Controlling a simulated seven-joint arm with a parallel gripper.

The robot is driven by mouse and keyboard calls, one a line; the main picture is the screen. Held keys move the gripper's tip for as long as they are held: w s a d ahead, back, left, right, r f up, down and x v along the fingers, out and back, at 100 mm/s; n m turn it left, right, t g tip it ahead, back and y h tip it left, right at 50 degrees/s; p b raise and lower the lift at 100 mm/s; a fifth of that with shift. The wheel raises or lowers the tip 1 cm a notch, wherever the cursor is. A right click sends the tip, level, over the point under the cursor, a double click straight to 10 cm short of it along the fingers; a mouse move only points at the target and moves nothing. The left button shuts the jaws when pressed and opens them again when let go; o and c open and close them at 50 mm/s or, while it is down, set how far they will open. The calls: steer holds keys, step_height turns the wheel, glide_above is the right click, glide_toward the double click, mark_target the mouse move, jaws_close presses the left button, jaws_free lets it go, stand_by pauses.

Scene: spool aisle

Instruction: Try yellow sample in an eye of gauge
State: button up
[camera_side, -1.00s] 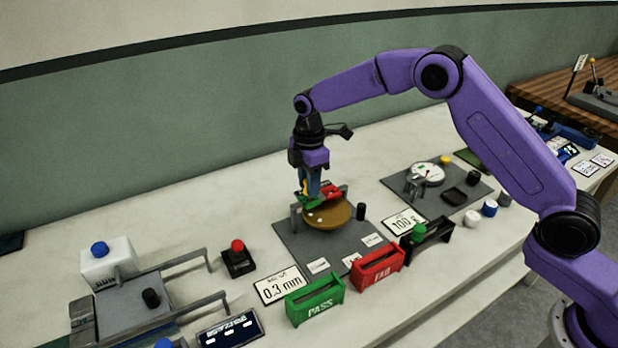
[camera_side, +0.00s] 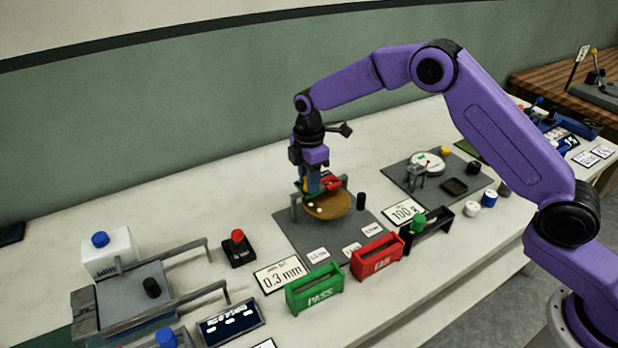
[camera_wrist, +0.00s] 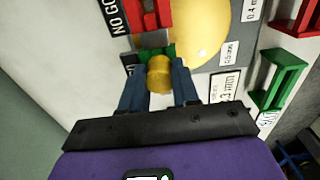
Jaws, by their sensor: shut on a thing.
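My gripper (camera_wrist: 159,83) is shut on the yellow sample (camera_wrist: 159,73), a short cylinder between its two blue fingers. In the side view my gripper (camera_side: 311,188) points down over the gauge. The gauge has a green part (camera_wrist: 170,50) beside the GO label and a red part (camera_wrist: 150,14) beside the NO GO label. The red part also shows in the side view (camera_side: 331,182). The sample overlaps the near edge of the green part in the wrist view. I cannot tell whether its end is inside that eye. The fingers mostly hide the sample from the side.
A green PASS bin (camera_side: 315,290) and red FAIL bin (camera_side: 377,258) stand in front. A black peg (camera_side: 361,201) stands right of the disc.

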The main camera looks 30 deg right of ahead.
steer(key=shift+r, duration=3.5)
steer(key=shift+d, duration=0.1)
